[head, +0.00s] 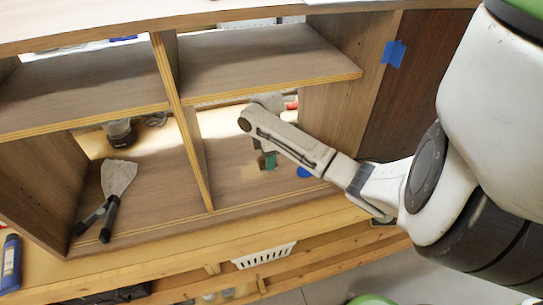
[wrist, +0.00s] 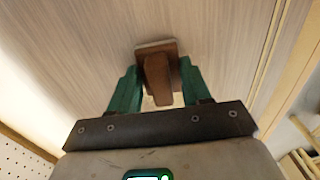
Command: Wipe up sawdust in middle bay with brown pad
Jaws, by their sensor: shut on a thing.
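The brown pad (wrist: 158,76) has a raised grip block and sits between the green fingers of my gripper (wrist: 160,80) in the wrist view. My gripper is shut on the block. In the head view my gripper (head: 267,160) is low inside the bay right of the upright divider, near the wood floor; my arm hides much of the pad there. The sawdust (head: 250,173) is a pale tan patch on that bay's floor, just left of the gripper. A pale yellowish patch, likely sawdust (wrist: 149,103), shows between the fingers. I cannot tell whether the pad touches the floor.
The upright divider (head: 181,120) stands left of my arm, and a shelf (head: 270,62) is above it. A blue item (head: 304,172) is right of the gripper. A blue bottle (head: 11,262) is at far left.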

